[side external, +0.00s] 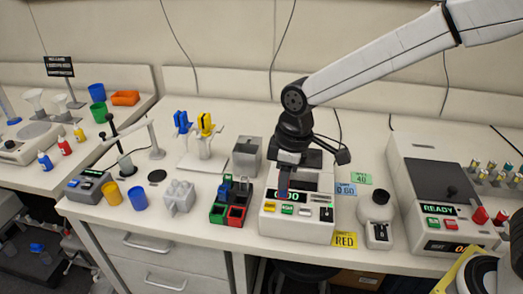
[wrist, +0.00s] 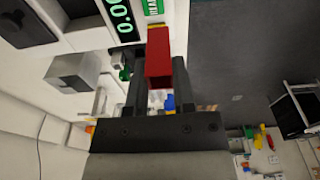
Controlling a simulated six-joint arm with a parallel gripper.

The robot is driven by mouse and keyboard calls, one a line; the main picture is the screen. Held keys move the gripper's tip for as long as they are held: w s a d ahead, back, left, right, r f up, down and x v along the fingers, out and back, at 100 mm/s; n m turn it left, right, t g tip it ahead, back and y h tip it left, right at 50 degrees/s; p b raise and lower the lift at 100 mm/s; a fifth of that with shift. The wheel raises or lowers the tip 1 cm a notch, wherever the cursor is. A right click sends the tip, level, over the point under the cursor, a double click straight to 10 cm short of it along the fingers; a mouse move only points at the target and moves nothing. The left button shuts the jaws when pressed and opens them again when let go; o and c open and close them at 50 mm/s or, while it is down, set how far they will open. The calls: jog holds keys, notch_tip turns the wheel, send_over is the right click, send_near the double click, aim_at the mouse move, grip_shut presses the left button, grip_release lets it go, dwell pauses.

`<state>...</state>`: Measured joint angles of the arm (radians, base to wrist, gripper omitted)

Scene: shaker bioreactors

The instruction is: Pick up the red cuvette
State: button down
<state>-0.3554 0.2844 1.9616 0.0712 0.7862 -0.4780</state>
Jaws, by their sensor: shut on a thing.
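The red cuvette (wrist: 158,55) is a small red block between the two dark fingers of my gripper (wrist: 158,75) in the wrist view. My gripper is shut on it, one finger along each side. In the side external view my gripper (side external: 284,182) points down over the front of a white instrument (side external: 297,228) with a green-digit display. The cuvette is hard to make out there, being small and dark against the instrument. The instrument's display (wrist: 122,17) also shows beyond the cuvette in the wrist view.
A small rack (side external: 218,215) with dark, green and red parts stands left of the instrument. A grey metal box (side external: 247,158) is behind the rack. A yellow RED card (side external: 345,240) lies at the front right. A white round device (side external: 376,207) and a larger machine (side external: 420,175) stand right.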

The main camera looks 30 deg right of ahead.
jog(key=shift+s+d+r, duration=0.2)
jog(key=shift+s+r, duration=0.1)
jog(key=shift+s, duration=0.3)
dwell(0.3)
send_over(301, 181)
jog(key=s+a, duration=0.3)
notch_tip(301, 181, down, 4)
jog(key=shift+w+d, duration=0.2)
jog(key=shift+w, duration=0.05)
jog(key=shift+f, duration=0.2)
jog(key=shift+f, duration=2.2)
jog(key=shift+f, duration=1.7)
dwell(0.6)
